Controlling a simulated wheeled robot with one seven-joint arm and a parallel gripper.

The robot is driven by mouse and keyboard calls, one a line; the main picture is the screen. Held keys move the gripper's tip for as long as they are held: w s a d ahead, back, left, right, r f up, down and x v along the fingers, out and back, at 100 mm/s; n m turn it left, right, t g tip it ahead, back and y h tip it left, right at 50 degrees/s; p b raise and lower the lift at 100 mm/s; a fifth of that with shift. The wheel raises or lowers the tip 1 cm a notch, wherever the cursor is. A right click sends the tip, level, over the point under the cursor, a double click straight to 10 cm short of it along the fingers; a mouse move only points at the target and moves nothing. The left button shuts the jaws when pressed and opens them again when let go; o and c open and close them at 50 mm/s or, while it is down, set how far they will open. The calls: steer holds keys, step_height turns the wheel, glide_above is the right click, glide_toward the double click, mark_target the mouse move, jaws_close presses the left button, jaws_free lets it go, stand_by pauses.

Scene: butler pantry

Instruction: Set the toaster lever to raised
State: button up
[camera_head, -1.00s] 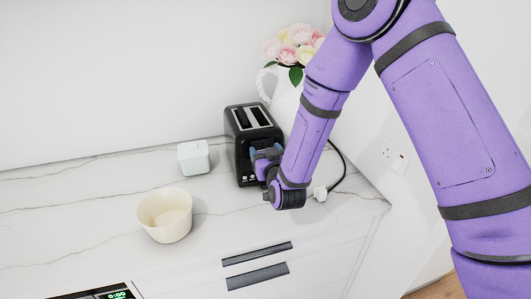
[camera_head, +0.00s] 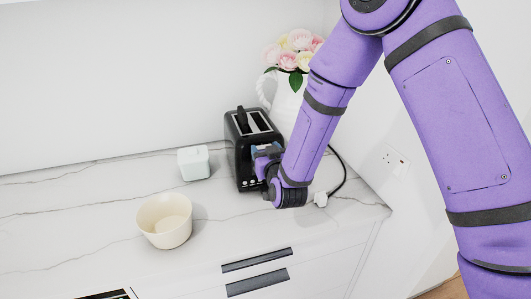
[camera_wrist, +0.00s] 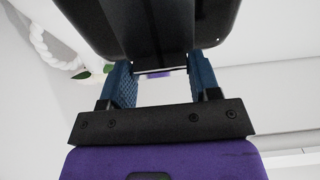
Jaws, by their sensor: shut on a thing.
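The black two-slot toaster (camera_head: 244,160) stands on the counter against the wall. My gripper (camera_head: 267,155) is at the toaster's front face, where the lever sits. The fingers and arm hide the lever itself in the head view. In the wrist view, the toaster's dark body (camera_wrist: 150,25) fills the top, and my gripper's blue fingers (camera_wrist: 160,75) reach up to its edge, with a gap showing between them. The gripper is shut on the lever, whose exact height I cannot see.
A cream bowl (camera_head: 165,222) and a small pale box (camera_head: 194,163) stand left of the toaster. A white vase (camera_head: 285,105) with flowers (camera_head: 298,50) is behind it.

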steer(key=o, duration=1.3)
steer(key=shift+r, duration=0.15)
steer(key=v, duration=1)
steer(key=shift+s, duration=0.4)
steer(key=shift+d+r, duration=0.1)
